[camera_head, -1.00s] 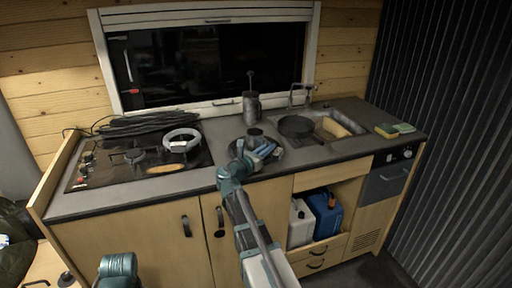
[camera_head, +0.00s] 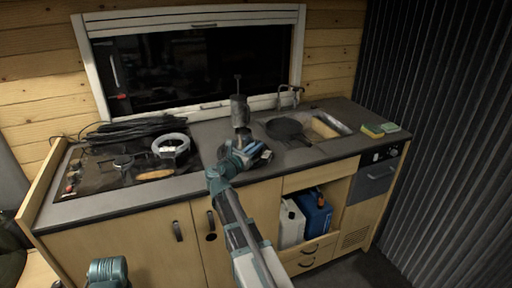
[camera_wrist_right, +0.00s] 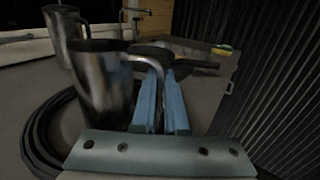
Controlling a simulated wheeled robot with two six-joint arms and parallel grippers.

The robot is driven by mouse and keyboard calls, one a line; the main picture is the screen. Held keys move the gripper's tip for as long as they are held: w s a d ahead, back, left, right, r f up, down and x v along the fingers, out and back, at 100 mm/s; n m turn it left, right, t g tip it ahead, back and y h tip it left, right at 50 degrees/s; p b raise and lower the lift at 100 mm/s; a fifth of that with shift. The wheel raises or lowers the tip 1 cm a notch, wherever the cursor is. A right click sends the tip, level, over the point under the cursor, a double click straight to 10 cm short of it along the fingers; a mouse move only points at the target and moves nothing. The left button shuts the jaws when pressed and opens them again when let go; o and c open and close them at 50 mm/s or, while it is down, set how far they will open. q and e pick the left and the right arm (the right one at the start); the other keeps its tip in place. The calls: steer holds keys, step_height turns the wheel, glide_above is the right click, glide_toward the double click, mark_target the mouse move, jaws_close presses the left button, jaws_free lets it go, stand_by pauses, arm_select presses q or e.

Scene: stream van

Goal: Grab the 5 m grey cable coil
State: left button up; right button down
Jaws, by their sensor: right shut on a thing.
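A pale grey cable coil (camera_head: 171,143) with a small label lies at the right edge of the hob, in the head view. My right gripper (camera_head: 250,153) is to the right of this coil, over the counter. In the right wrist view its blue fingers (camera_wrist_right: 161,98) are shut on the handle of a metal mug (camera_wrist_right: 103,88). The mug stands upright beside the fingers; I cannot tell whether it touches the counter. A dark coil (camera_wrist_right: 38,140) lies around or behind the mug's base.
A thick black cable bundle (camera_head: 130,129) lies behind the grey coil on the hob (camera_head: 95,178). A tall metal pot (camera_head: 239,109) stands behind my right gripper. A dark pan (camera_head: 285,128) is by the sink. A sponge (camera_head: 373,131) lies at the counter's right end.

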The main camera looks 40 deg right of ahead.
steer(key=shift+s+a+r+p, duration=0.1)
steer(key=shift+r+p, duration=0.5)
steer(key=shift+r, duration=0.35)
steer(key=s+a+r+p, duration=0.1)
steer(key=s+a, duration=0.8)
steer(key=s, duration=0.3)
steer(key=shift+s+a, duration=0.2)
steer(key=shift+r, duration=0.15)
stand_by(0.6)
step_height(320, 180, up, 6)
steer(key=p, duration=0.6)
steer(key=shift+r+p, duration=0.2)
steer(key=shift+p, duration=0.15)
steer(key=shift+w, duration=0.1)
